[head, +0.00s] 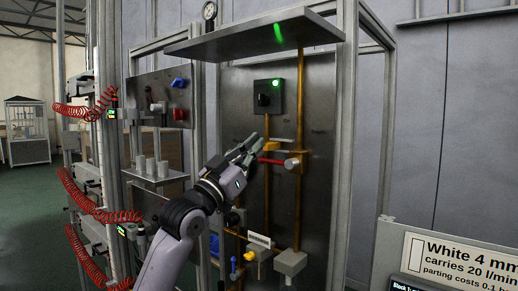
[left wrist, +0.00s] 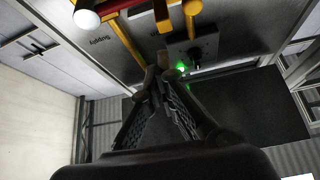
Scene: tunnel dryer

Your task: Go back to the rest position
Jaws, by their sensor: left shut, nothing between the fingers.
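My left gripper (head: 256,146) is in front of the grey metal panel (head: 232,92), close to the yellow pipes and a red-handled valve (head: 270,161). In the left wrist view its two fingers (left wrist: 158,78) come together at the tips, with nothing between them. Whether the fingers touch the valve or stand clear of it cannot be told. The black switch box (head: 268,97) with a lit green lamp is above the gripper, and it also shows in the left wrist view (left wrist: 192,51). My right gripper is not in view.
A metal shelf (head: 255,38) juts out above the panel. Red coiled hoses (head: 85,198) hang at the left. A white sign (head: 460,258) stands at the lower right. A blue valve (head: 232,268) and grey boxes sit low on the panel. Open green floor lies at far left.

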